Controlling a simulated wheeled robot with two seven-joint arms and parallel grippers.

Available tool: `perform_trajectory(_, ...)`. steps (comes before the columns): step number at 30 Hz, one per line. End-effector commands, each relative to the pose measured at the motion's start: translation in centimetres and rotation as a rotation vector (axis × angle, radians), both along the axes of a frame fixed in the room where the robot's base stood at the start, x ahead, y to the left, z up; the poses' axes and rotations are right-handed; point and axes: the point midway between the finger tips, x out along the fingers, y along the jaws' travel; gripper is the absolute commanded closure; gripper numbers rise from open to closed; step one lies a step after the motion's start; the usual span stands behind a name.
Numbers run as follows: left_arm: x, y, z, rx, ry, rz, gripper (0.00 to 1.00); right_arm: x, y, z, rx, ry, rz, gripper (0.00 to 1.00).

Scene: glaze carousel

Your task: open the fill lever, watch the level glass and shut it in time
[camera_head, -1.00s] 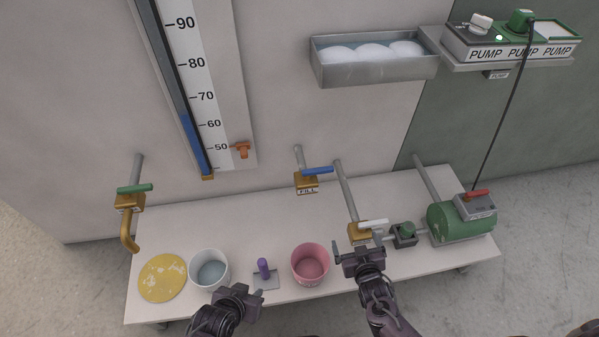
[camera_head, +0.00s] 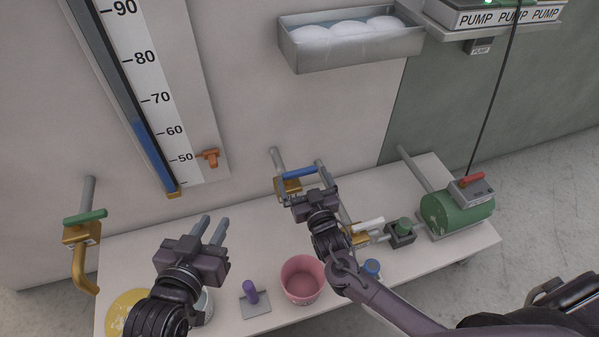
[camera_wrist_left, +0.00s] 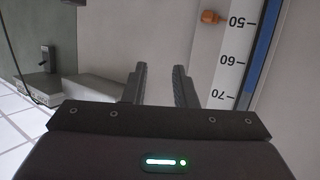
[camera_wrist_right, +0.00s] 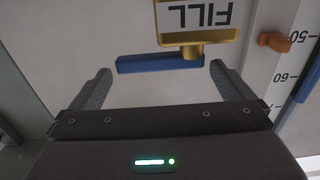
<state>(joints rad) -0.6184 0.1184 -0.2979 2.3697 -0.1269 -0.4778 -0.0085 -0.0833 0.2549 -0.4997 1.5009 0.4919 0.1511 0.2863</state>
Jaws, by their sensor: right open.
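The blue fill lever (camera_head: 299,174) lies crosswise on its brass valve (camera_head: 288,189). In the right wrist view the lever (camera_wrist_right: 160,64) sits just ahead of my fingers, below the FILL label (camera_wrist_right: 197,16). My right gripper (camera_head: 304,180) is open, a finger towards each end of the lever, holding nothing; contact cannot be told. The level glass (camera_head: 118,85) stands on the wall at the left, with a blue column (camera_head: 150,155) reaching roughly the 60 mark. An orange pointer (camera_head: 209,158) sits near 50. My left gripper (camera_head: 213,228) is partly open and empty above the bench.
A pink bucket (camera_head: 302,281) and a purple-handled piece (camera_head: 250,291) stand on the bench. A green-handled tap (camera_head: 85,217) is at the left. A white lever (camera_head: 368,224) and green pump (camera_head: 457,212) are at the right. A tray (camera_head: 352,50) hangs above.

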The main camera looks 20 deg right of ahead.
Motion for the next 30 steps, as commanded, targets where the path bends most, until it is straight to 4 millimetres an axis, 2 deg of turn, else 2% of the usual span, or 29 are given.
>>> perform_trajectory(6,1.3,-0.1,4.2,-0.075,-0.183,0.012,0.75,2.1,0.1,0.0,0.000,-0.002,0.001,0.00)
perform_trajectory(12,1.7,0.0,6.6,-0.116,-0.285,0.017,0.75,3.2,0.2,0.0,0.000,0.000,0.001,0.00)
perform_trajectory(17,1.8,0.0,7.3,-0.128,-0.315,0.018,0.75,3.5,0.2,0.0,0.000,0.001,0.001,0.00)
perform_trajectory(24,1.8,0.0,7.4,-0.130,-0.318,0.018,0.75,3.5,0.2,0.0,0.000,0.001,0.001,0.00)
perform_trajectory(30,1.8,0.0,7.4,-0.129,-0.317,0.018,0.75,3.5,0.2,0.0,0.000,0.000,0.001,0.26)
